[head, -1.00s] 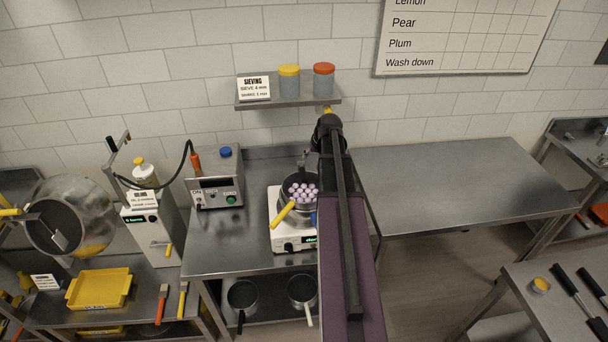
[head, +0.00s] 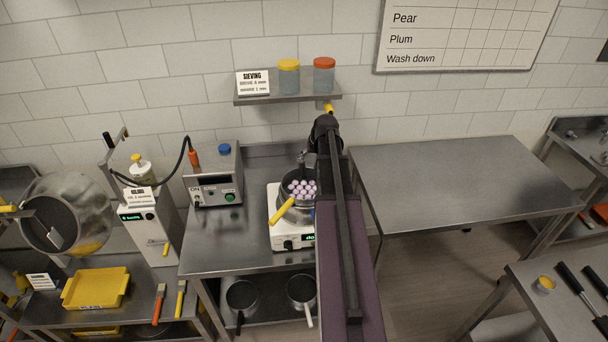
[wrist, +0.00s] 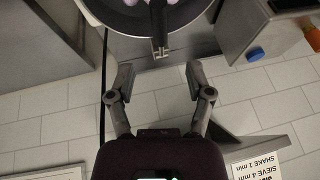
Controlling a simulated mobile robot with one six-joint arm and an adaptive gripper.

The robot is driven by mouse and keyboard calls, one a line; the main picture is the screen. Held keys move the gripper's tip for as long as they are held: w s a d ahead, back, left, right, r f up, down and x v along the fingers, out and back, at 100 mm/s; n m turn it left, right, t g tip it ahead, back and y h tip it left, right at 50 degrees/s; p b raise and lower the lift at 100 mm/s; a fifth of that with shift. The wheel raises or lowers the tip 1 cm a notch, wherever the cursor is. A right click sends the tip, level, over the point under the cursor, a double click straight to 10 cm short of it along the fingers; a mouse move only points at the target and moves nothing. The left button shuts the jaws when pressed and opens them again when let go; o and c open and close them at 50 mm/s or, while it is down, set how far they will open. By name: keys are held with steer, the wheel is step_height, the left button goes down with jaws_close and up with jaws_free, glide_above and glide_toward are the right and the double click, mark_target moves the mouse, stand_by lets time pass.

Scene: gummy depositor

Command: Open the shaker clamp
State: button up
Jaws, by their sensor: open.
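The shaker (head: 287,235) is a white box with a small lit display on the middle steel table. A round dark pan (head: 300,210) holding several pale purple pieces sits on it. A yellow handle (head: 283,212) sticks out at its front left. In the wrist view the pan rim (wrist: 135,36) shows at the top, with a narrow upright metal bracket (wrist: 159,30) against it, which looks like the clamp. My gripper (wrist: 160,76) is open and empty, its fingers apart on either side below the bracket, not touching it.
A grey control box (head: 214,185) with a blue knob stands left of the shaker. A wall shelf (head: 290,99) with two lidded jars and a sign is above, close to my wrist. The steel table at right (head: 450,185) is bare.

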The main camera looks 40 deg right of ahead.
mark_target(304, 170)
steer(key=shift+b+x, duration=4.25)
steer(key=shift+x, duration=0.8)
steer(key=shift+a, duration=0.1)
jaws_close()
